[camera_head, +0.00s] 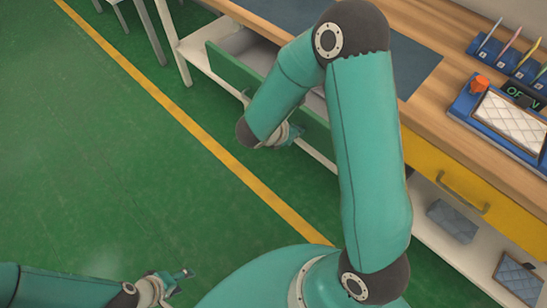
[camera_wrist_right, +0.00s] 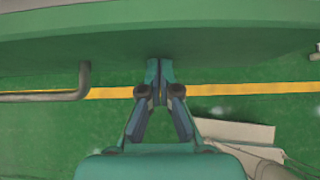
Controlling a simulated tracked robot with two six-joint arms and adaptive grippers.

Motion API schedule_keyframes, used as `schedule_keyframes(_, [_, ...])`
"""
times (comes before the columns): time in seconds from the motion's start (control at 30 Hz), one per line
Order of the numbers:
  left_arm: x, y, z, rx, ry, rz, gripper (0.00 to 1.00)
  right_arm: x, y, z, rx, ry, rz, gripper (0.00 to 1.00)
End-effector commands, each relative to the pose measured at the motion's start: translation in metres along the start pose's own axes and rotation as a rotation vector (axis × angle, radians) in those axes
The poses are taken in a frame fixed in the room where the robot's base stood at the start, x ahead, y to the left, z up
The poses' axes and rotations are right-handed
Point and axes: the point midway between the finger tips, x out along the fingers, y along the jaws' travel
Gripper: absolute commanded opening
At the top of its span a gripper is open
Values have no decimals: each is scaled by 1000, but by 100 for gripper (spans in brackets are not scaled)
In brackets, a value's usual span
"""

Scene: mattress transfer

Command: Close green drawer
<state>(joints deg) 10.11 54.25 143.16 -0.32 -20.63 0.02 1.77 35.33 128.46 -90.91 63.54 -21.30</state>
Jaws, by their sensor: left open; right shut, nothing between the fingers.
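The green drawer (camera_head: 229,68) is pulled out from under the workbench, with its pale interior showing behind the front panel. Its front (camera_wrist_right: 230,30) fills the top of the right wrist view, with the bent grey handle (camera_wrist_right: 60,97) to the left of my gripper. My right gripper (camera_head: 296,132) is shut and empty at the drawer front, to the right of the handle in the head view. Its closed fingertips (camera_wrist_right: 158,66) overlap the panel's lower edge in the wrist view; I cannot tell whether they touch. My left gripper (camera_head: 182,279) is open and empty, low over the floor. My right arm hides part of the drawer.
A yellow drawer (camera_head: 470,180) is in the same wooden workbench (camera_head: 440,105). A quilted white pad lies in a blue tray (camera_head: 467,104) on top. Grey-blue blocks (camera_head: 452,221) lie on the lower shelf. The green floor (camera_head: 110,170) left of the yellow line is clear.

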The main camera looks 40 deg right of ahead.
Motion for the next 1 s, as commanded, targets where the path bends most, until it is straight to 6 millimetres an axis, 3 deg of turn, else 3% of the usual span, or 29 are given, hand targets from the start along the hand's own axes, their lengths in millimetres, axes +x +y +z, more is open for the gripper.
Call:
schedule_keyframes(0.03, [7,-3,0,0,0,0,51,14,-1,10,10,-1,-3,0])
schedule_keyframes(0.2, [16,-6,0,0,0,0,51,47,-1,44,8,-1,-4,0])
schedule_keyframes(0.5, [23,-8,0,0,0,0,51,92,0,90,3,-1,0,0])
schedule_keyframes(0.7, [25,-9,0,0,0,0,51,107,1,106,0,0,2,0])
schedule_keyframes(1.0, [26,-9,0,0,0,0,51,113,2,115,-1,-5,1,0])
